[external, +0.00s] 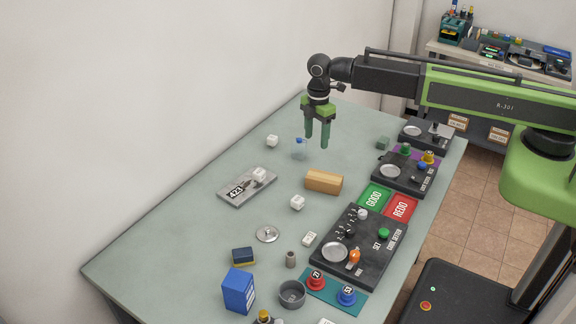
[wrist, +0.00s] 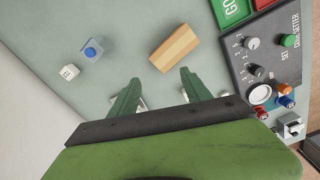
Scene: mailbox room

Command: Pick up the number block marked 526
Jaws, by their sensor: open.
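Several small white blocks are on the table, and I cannot read 526 on any of them. One white block (external: 272,141) is at the far left; a white block also shows at the left of the wrist view (wrist: 69,72). Another white block (external: 297,202) is near the table's middle. A third (external: 259,174) sits on a grey plate marked 423 (external: 237,191). A flatter white piece (external: 310,238) lies closer to the front. My gripper (external: 317,146) is open and empty above the far part of the table, pointing down; its two green fingers are apart in the wrist view (wrist: 160,77).
Black control panels (external: 374,252) line the right edge. A blue box (external: 239,290) and a grey bowl (external: 292,294) stand in front. The left side is mostly clear.

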